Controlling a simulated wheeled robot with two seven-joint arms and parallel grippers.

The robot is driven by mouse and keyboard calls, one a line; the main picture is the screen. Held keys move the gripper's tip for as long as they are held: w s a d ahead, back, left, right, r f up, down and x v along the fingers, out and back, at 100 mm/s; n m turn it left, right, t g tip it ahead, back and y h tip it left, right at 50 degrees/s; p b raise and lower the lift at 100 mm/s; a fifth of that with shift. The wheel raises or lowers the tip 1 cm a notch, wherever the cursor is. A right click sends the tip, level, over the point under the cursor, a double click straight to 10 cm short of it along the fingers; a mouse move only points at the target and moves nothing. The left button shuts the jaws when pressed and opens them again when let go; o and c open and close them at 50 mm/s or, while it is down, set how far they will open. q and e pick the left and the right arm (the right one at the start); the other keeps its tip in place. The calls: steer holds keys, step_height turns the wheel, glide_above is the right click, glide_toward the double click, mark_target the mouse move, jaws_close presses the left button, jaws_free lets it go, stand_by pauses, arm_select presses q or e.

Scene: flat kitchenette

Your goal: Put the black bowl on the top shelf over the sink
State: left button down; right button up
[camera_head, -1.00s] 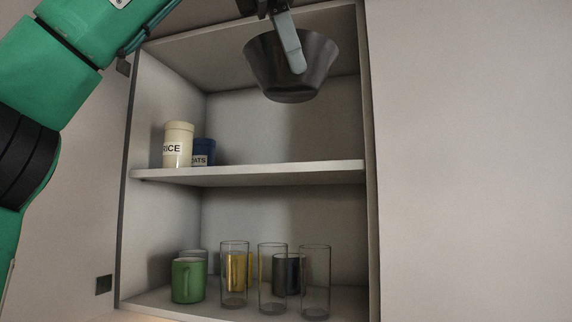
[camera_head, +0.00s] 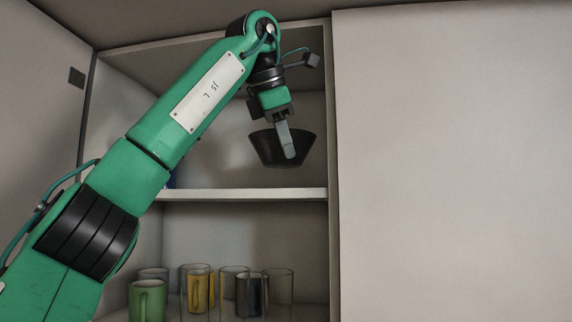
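The black bowl (camera_head: 269,150) is upright inside the open cupboard, a little above the top shelf (camera_head: 245,194), towards its right side. A gap shows between the bowl's base and the shelf's front edge. My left gripper (camera_head: 287,147) comes down from above, with one grey finger over the near side of the bowl's wall. It is shut on the bowl's rim. The other finger is hidden inside or behind the bowl. My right gripper is not in view.
Several clear glasses (camera_head: 232,290), a green mug (camera_head: 147,301), a yellow mug and a dark mug stand on the lower shelf. My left arm hides the top shelf's left part. The cupboard's right wall (camera_head: 329,120) is close to the bowl.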

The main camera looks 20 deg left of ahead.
mark_target(285, 164)
arm_select(q)
steer(key=shift+s+a+f, duration=0.1)
steer(key=shift+s+f, duration=0.2)
steer(key=shift+f, duration=0.35)
step_height(285, 164, down, 3)
steer(key=shift+w+r, duration=0.15)
steer(key=shift+r, duration=0.05)
steer(key=shift+w+f+p, duration=0.15)
steer(key=shift+p, duration=0.25)
steer(key=shift+a+f, duration=0.1)
steer(key=shift+f, duration=0.1)
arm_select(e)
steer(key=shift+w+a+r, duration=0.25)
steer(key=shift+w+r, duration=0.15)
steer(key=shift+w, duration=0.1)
arm_select(q)
steer(key=c, duration=2)
jaws_free()
steer(key=shift+d+f, duration=0.1)
steer(key=shift+d, duration=0.1)
steer(key=shift+o, duration=0.3)
steer(key=shift+a, duration=0.1)
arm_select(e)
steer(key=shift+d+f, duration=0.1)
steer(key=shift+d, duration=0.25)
